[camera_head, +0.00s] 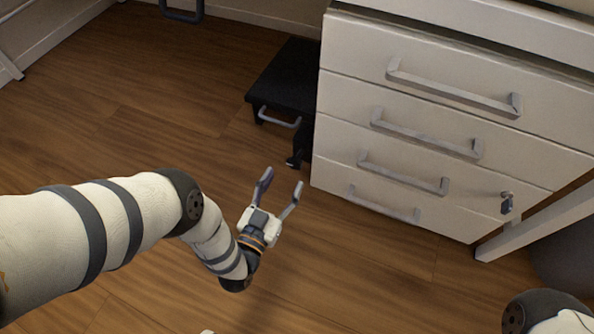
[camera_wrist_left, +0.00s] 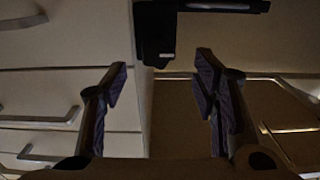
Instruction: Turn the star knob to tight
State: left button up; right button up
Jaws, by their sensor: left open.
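I cannot make out a star knob clearly in either view. A black stand (camera_head: 288,82) with a flat top and a grey bar handle (camera_head: 279,118) is beside the white drawer cabinet, and a small dark part (camera_head: 294,161) sticks out low at its front. In the left wrist view a dark block (camera_wrist_left: 155,35) shows at the top centre, beyond the fingers. My left gripper (camera_head: 281,184) is open and empty, pointing toward the stand and apart from it. Its spread fingers also show in the left wrist view (camera_wrist_left: 162,75). My right gripper is out of view.
The white drawer cabinet (camera_head: 440,120) with several bar handles stands right of my left gripper. A small lock or key (camera_head: 507,203) is on its lower right. A table leg (camera_head: 535,224) is at the right. The wooden floor (camera_head: 130,110) at the left is clear.

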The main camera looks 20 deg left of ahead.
aim_at(293, 166)
pick_arm(q)
jog(key=w+b, duration=0.1)
jog(key=w, duration=0.4)
jog(key=shift+w+d+b, duration=0.1)
jog(key=shift+w+b, duration=0.1)
jog(key=shift+b, duration=0.1)
jog(key=c, duration=1.2)
